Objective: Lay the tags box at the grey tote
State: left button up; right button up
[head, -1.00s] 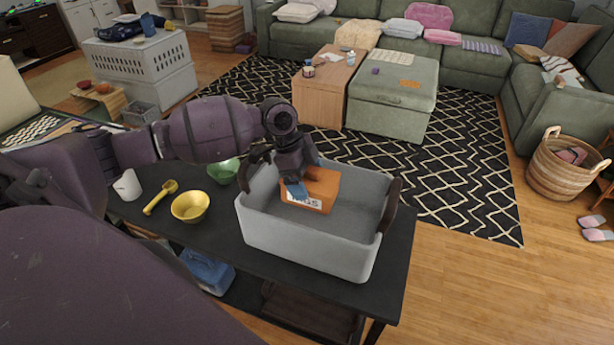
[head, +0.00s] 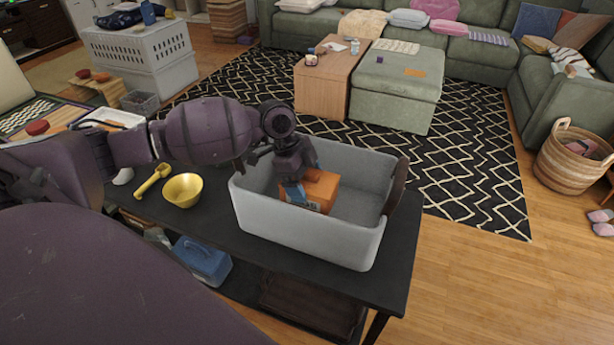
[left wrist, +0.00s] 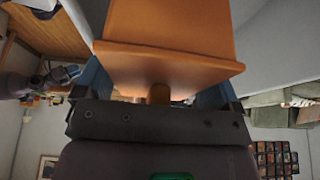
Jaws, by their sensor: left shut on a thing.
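The tags box (head: 321,186) is orange with a pale label on its near side. It is inside the grey tote (head: 300,232), near the left and middle, its lower part hidden by the tote's near wall. My left gripper (head: 296,189) reaches into the tote from above and is shut on the box. In the left wrist view the orange box (left wrist: 165,65) fills the space between the blue fingers. Whether the box touches the tote floor is hidden. My right gripper (left wrist: 62,76) seems to show small at the left of the wrist view; its jaws are unclear.
The tote stands on a black table (head: 395,245) with dark handles at its ends. A yellow bowl (head: 183,190) and a yellow scoop (head: 152,181) lie left of it. A blue box (head: 203,260) is on the shelf below. The table's right end is bare.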

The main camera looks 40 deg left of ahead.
pick_arm(q)
jog(key=shift+f+b, duration=0.4)
jog(key=shift+f, duration=0.85)
jog(key=shift+f+b, duration=0.7)
jog(key=shift+f, duration=0.55)
jog(key=shift+f+b, duration=1)
jog(key=shift+f, duration=1.9)
jog(key=shift+f+b, duration=0.35)
jog(key=shift+f, duration=0.05)
pick_arm(e)
jog(key=f, duration=0.1)
jog(key=w+f, duration=0.1)
jog(key=f, duration=0.1)
jog(key=shift+w+a+f, duration=0.1)
jog(key=shift+w+a, duration=0.2)
jog(key=shift+w, duration=0.1)
jog(key=shift+s+f, duration=0.1)
jog(key=shift+s, duration=0.1)
